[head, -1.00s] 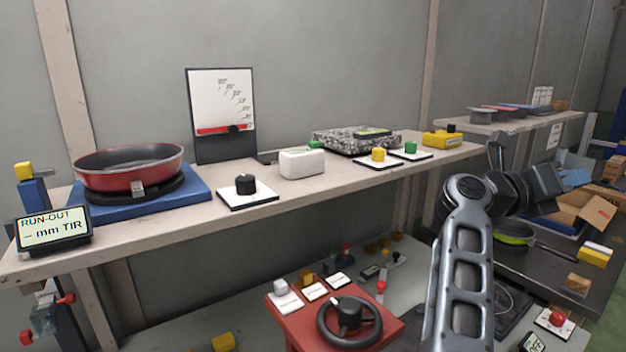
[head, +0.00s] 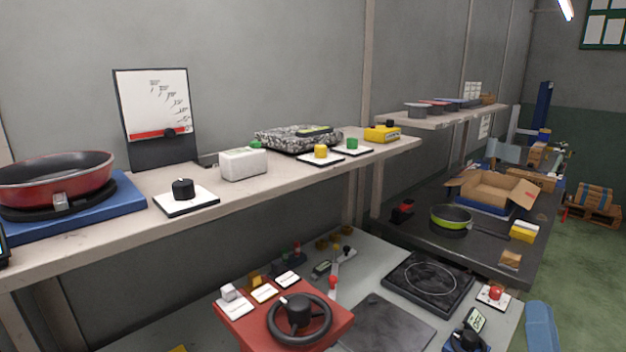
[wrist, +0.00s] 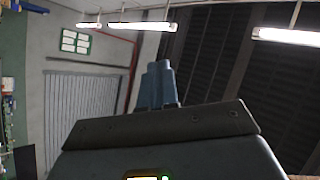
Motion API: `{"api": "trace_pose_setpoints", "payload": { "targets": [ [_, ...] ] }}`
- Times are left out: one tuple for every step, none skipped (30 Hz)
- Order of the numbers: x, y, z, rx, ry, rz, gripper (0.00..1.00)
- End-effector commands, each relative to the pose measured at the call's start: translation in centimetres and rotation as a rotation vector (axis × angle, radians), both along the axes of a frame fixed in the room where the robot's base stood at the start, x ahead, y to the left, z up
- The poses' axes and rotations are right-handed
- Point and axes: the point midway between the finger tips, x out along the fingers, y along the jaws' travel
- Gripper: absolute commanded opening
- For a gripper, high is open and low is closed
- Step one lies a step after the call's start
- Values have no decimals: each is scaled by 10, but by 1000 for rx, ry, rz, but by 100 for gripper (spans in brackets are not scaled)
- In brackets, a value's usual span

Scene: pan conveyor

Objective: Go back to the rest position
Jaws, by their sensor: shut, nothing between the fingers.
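My gripper (wrist: 158,85) shows in the wrist view, its blue-grey fingers together with nothing between them. It points up toward the ceiling lamps and a wall with a shutter, clear of any object. In the head view the gripper itself is not identifiable; only a blue rounded piece, probably part of my arm, shows at the lower right edge.
A shelf holds a red pan (head: 60,178), a white block (head: 243,163) and a dial board (head: 156,118). Below are a red handwheel unit (head: 285,318) and a black hotplate (head: 430,282). A green pan (head: 451,217) and open carton (head: 492,188) stand farther right.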

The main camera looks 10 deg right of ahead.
Motion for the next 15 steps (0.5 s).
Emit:
{"api": "trace_pose_setpoints", "payload": {
  "targets": [
    [-16,7,-11,-42,59,9,0],
    [-24,12,-17,-68,94,16,0],
    [-36,17,-25,-100,138,22,0],
    [-44,22,-30,-124,171,29,0],
    [-53,27,-35,-146,204,36,0],
    [-65,33,-42,-177,249,45,0],
    [-74,38,-47,-200,282,51,0],
    [-83,43,-52,-221,316,57,0],
    [-95,49,-58,-248,359,65,0],
    [-105,54,-62,-269,392,73,0],
    [-114,58,-66,-287,424,79,0],
    [-127,65,-71,-313,469,89,0],
    [-137,69,-74,-333,500,95,0],
    [-146,74,-78,-350,534,103,0],
    [-159,80,-81,-373,576,112,0]
  ]
}}
